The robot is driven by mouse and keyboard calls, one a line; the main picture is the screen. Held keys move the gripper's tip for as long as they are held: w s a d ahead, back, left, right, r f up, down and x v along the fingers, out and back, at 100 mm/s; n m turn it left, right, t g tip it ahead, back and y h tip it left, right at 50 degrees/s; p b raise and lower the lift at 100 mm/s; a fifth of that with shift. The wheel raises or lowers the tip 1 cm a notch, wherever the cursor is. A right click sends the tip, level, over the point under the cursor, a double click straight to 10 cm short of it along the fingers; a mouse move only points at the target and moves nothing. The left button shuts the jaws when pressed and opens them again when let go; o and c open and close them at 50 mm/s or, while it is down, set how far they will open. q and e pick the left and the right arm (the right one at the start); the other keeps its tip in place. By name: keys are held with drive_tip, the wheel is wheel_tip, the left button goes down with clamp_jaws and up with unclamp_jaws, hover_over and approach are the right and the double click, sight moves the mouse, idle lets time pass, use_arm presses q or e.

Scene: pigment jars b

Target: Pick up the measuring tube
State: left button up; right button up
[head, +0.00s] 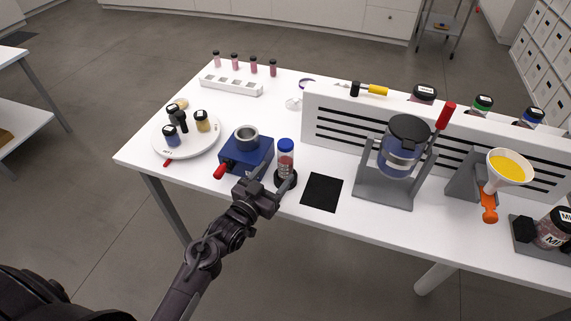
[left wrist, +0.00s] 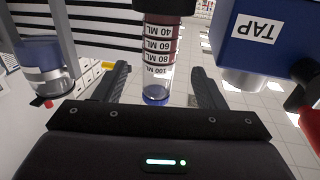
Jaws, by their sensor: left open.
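The measuring tube (head: 286,160) stands upright on a dark round base, with a blue cap and reddish contents. In the left wrist view the tube (left wrist: 160,60) shows ML marks and appears upside down, blue cap lowest. My left gripper (head: 270,185) is at the tube's near side, low by its base. In the left wrist view my open left gripper's fingers (left wrist: 162,88) stand on either side of the tube, with visible gaps. I cannot tell how deep the tube sits between them. My right gripper is not in view.
A blue box (head: 258,157) with a metal cup and red handle stands just left of the tube; its TAP label shows in the left wrist view. A round white tray (head: 187,148) holds small jars.

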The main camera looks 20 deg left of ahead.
sight(281, 168)
use_arm(q)
drive_tip(key=p+x, duration=0.2)
drive_tip(key=x, duration=0.4)
drive_tip(key=shift+s+d+f, duration=0.1)
drive_tip(key=shift+f, duration=0.05)
drive_tip(key=shift+w+f, duration=0.15)
drive_tip(key=shift+w, duration=0.1)
drive_tip(key=shift+s, duration=0.1)
drive_tip(key=shift+c, duration=0.4)
drive_tip(key=c, duration=1.1)
